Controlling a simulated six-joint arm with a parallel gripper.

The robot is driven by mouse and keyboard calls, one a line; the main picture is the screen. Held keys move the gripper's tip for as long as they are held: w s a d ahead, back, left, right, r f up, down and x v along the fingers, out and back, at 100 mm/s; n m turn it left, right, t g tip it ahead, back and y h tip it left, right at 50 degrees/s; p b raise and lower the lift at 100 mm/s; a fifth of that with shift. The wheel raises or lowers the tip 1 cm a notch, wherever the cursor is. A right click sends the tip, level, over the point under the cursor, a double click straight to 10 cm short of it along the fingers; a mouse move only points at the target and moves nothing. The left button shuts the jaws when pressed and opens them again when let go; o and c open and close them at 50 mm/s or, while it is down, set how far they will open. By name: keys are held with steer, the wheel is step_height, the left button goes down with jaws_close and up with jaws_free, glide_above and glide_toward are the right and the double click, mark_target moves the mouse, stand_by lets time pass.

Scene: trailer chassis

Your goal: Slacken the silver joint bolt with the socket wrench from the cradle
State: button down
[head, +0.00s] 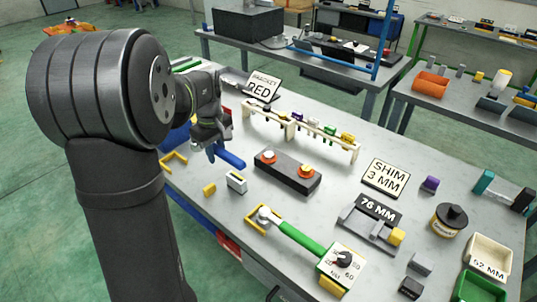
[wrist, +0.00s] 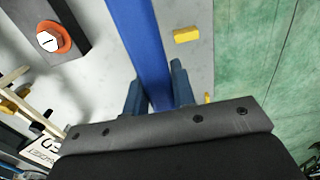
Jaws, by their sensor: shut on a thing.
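My gripper (head: 213,146) is over the left part of the bench. In the wrist view my gripper (wrist: 157,92) is shut on a long blue bar (wrist: 140,40), which looks like the handle of the socket wrench. The blue bar also shows beside the fingers in the head view (head: 230,158); its socket end cannot be made out. The silver joint bolt (head: 268,155), with an orange collar, sits on the left of a dark block (head: 287,174). It also shows in the wrist view (wrist: 47,41), left of the bar. A yellow bracket (head: 173,162), possibly the cradle, stands left of my gripper.
A second, orange-collared bolt (head: 305,170) sits on the same block. A cream rack (head: 315,137) with several coloured pieces stands behind. A green-handled tool (head: 302,240) with a dial lies in front. A small white-and-yellow block (head: 236,182) lies between the gripper and that tool.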

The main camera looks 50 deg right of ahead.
steer(key=s+d+r+m, duration=0.2)
steer(key=s+d+m, duration=0.5)
steer(key=s+d, duration=0.3)
steer(key=s, duration=0.2)
steer(key=shift+s+d+m, duration=0.35)
steer(key=shift+s+m, duration=0.05)
steer(key=shift+f, duration=0.1)
steer(key=shift+f, duration=3.25)
steer(key=shift+f, duration=0.75)
